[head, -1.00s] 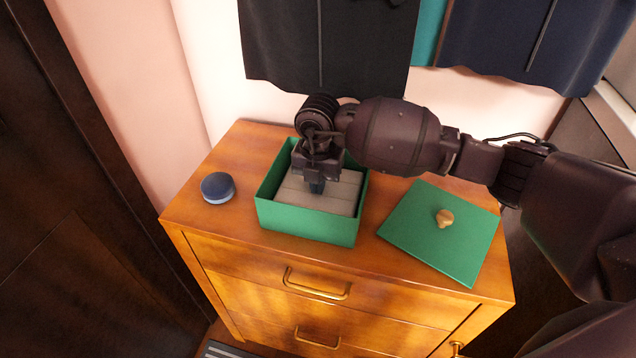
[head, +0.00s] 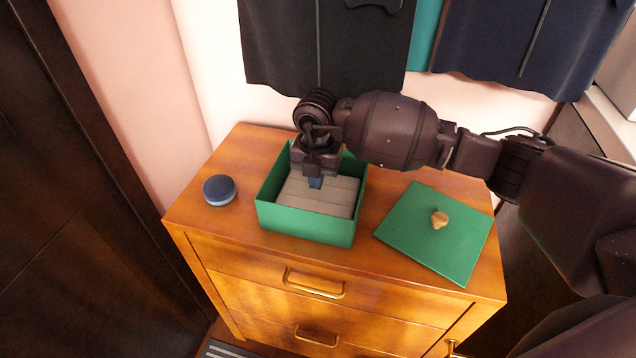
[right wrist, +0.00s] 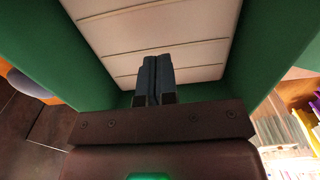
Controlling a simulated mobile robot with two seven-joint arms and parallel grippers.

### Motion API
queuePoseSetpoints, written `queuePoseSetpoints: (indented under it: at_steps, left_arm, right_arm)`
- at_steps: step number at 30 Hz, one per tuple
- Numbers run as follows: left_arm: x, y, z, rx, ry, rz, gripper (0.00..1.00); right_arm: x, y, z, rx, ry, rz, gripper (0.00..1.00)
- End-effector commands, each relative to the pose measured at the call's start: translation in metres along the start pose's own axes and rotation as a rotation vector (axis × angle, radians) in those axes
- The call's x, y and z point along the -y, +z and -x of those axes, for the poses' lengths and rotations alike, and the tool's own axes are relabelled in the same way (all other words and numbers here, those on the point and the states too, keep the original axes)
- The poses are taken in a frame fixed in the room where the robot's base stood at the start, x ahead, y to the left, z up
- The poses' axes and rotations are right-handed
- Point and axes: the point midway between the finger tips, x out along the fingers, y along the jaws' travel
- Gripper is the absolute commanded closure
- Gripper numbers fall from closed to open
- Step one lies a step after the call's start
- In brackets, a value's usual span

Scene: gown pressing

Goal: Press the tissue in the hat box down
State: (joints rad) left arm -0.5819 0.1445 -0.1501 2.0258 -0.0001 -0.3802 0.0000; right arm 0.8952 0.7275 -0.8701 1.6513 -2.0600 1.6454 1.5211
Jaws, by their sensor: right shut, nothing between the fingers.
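The open green hat box (head: 306,225) stands on the wooden chest of drawers. Pale grey-beige tissue (head: 325,198), creased in parallel lines, lies inside it. My right gripper (head: 316,183) points down into the box over the tissue, its fingers shut with nothing between them. In the right wrist view the shut blue-grey fingertips (right wrist: 154,80) show against the tissue (right wrist: 155,38), between the green box walls (right wrist: 60,50). I cannot tell whether the tips touch the tissue. My left gripper is not in view.
The green lid (head: 415,235) with a wooden knob lies flat right of the box. A round blue tin (head: 219,190) sits at the left of the chest top (head: 240,160). Dark garments (head: 330,50) hang on the wall behind. The front edge has some free room.

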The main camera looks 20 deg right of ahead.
Motion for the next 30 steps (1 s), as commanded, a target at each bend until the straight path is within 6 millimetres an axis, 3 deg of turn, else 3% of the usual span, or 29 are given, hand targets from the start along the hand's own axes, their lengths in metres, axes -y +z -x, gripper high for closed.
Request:
queuePoseSetpoints:
  at_steps: [1, 11, 22, 30]
  left_arm:
    - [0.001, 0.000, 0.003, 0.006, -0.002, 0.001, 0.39]
    - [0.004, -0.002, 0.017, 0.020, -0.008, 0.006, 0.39]
    - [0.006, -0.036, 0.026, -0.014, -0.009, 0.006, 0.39]
    - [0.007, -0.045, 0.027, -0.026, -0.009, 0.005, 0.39]
  right_arm:
    - [0.000, 0.000, 0.010, 0.004, 0.002, 0.000, 1.00]
    - [0.000, 0.000, 0.041, 0.003, 0.002, -0.001, 1.00]
    - [0.000, 0.000, 0.076, 0.003, 0.002, 0.000, 1.00]
    - [0.000, 0.000, 0.081, -0.001, -0.001, 0.000, 1.00]
